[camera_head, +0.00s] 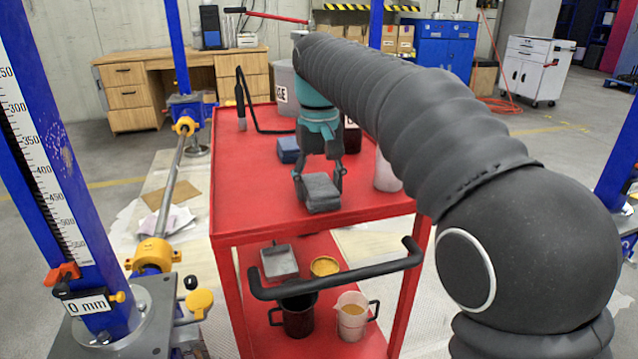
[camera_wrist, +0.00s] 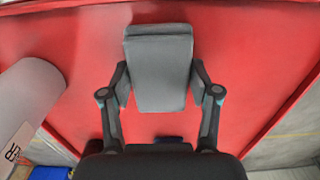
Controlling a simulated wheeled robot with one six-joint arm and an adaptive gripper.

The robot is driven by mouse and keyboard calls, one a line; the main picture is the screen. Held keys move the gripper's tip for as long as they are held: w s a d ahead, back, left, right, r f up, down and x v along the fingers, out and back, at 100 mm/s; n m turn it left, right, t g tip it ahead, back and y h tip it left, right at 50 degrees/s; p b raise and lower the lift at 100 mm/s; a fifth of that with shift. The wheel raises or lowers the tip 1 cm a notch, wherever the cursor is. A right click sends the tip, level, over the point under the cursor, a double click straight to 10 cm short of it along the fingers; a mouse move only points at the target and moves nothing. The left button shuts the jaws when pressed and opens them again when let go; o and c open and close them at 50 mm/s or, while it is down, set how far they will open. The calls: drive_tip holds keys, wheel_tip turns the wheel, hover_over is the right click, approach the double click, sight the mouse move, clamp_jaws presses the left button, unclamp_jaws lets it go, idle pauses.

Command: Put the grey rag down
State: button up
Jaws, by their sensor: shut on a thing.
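The grey rag (camera_head: 321,192) is a folded grey block over the red cart top (camera_head: 245,205), near its front edge. It also shows in the wrist view (camera_wrist: 160,70), upright in the picture between the two fingers. My gripper (camera_head: 319,180) is shut on the rag, with a finger on each side; the wrist view shows the fingertips (camera_wrist: 160,88) against its sides. I cannot tell whether the rag's underside touches the cart top.
A blue folded thing (camera_head: 289,150) lies behind my gripper. A white cylinder (camera_head: 386,172) stands to the right, and a brush-like tool (camera_head: 241,108) at the back left. The cart top's front left is clear. A black handle (camera_head: 340,285) juts out in front.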

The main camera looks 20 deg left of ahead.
sight(314, 184)
drive_tip(key=o, duration=1)
drive_tip(key=shift+f+b, duration=0.4)
drive_tip(key=shift+b, duration=0.2)
drive_tip(key=shift+s+a+r+p, duration=0.15)
drive_tip(key=shift+r+p, duration=0.45)
drive_tip(key=shift+r, duration=1.75)
drive_tip(key=shift+a+r+p, duration=0.1)
drive_tip(key=shift+r+p, duration=0.45)
drive_tip(key=shift+r, duration=1.85)
drive_tip(key=shift+s+a+r+p, duration=0.15)
drive_tip(key=shift+r+p, duration=0.45)
drive_tip(key=shift+r, duration=1.75)
drive_tip(key=shift+w, duration=0.1)
